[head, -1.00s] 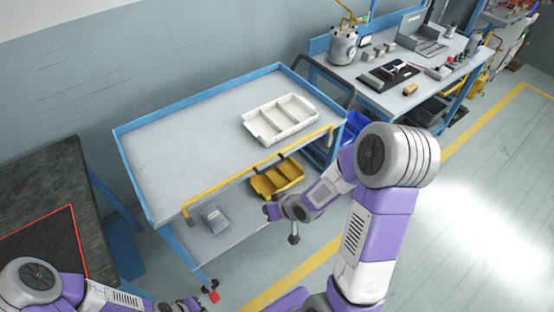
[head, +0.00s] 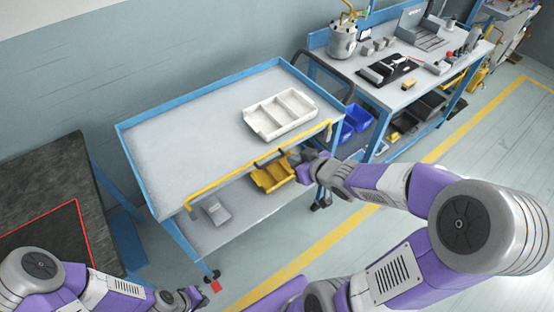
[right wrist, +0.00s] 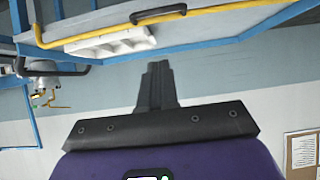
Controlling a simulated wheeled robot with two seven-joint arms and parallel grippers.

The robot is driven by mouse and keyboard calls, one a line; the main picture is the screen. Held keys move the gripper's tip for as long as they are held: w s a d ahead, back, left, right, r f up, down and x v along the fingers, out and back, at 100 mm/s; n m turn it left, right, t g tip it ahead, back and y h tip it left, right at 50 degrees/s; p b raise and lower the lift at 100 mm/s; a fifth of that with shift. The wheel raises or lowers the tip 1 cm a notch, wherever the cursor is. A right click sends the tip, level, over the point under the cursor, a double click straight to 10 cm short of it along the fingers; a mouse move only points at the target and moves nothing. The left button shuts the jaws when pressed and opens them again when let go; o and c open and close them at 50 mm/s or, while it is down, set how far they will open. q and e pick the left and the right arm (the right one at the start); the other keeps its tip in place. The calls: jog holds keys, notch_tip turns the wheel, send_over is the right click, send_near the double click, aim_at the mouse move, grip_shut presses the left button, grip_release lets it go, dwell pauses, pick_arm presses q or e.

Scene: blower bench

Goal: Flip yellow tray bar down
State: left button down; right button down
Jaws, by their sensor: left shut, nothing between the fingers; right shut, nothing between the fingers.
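The yellow tray bar (head: 222,182) runs along the near long edge of the blue-framed cart's top, with a dark grip near its middle. In the right wrist view the bar (right wrist: 90,37) and its black grip (right wrist: 158,14) cross the top of the picture, beyond my fingertips. My right gripper (head: 297,158) is shut and empty, close to the right half of the bar; I see no contact. Its closed fingers (right wrist: 159,68) point toward the bar. My left gripper (head: 196,298) is shut and empty, low in the head view, away from the bar.
A white divided tray (head: 280,114) stands on the cart top (head: 185,140). A yellow bin (head: 272,177) and a grey object (head: 215,210) are on the lower shelf. A dark bench (head: 40,180) stands left. A workbench with tools stands behind right.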

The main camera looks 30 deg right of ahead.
jog(key=b, duration=0.4)
send_over(277, 159)
jog(key=s+a, duration=0.1)
jog(key=s, duration=0.2)
notch_tip(277, 159, down, 6)
jog(key=f, duration=0.1)
jog(key=f+b, duration=0.1)
jog(key=shift+w+a+f, duration=0.15)
jog(key=shift+w+f, duration=0.15)
jog(key=shift+w, duration=0.1)
jog(key=shift+w+f+b, duration=0.1)
jog(key=shift+f+b, duration=0.2)
jog(key=shift+f, duration=0.05)
jog(key=shift+f, duration=0.1)
